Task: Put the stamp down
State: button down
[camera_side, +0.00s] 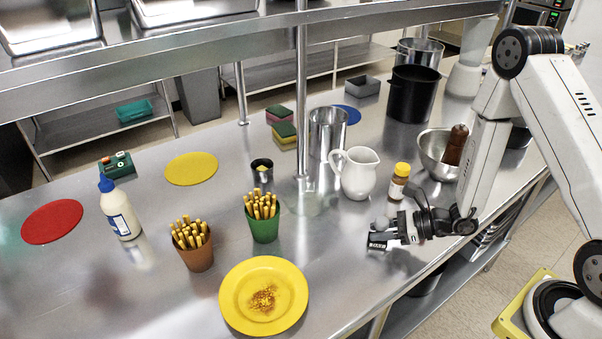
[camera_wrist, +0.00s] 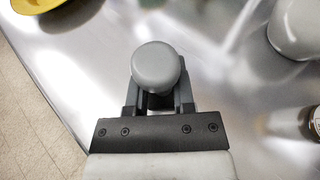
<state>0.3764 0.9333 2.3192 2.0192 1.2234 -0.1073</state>
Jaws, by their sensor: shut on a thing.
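The stamp (camera_side: 377,241) is a small block with a dark and white base and a grey round knob. It is near the counter's front edge, right of the yellow plate. My gripper (camera_side: 395,232) is shut on it. In the wrist view the stamp's grey knob (camera_wrist: 157,66) sits between the fingers of my gripper (camera_wrist: 158,100) and hides the stamp's base. The stamp looks upright and close to the steel counter (camera_side: 330,255). I cannot tell whether its base touches the counter.
A white pitcher (camera_side: 359,174) and a yellow-capped jar (camera_side: 397,182) stand just behind my gripper. A steel bowl (camera_side: 437,160) is behind right. The yellow plate (camera_side: 236,300) and green fries cup (camera_side: 263,224) are left. Bare counter lies between plate and stamp.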

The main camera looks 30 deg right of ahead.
jog(key=shift+f, duration=0.2)
jog(key=shift+c, duration=2.2)
grip_release()
jog(key=shift+r, duration=0.15)
jog(key=shift+r, duration=0.15)
jog(key=shift+v, duration=5.95)
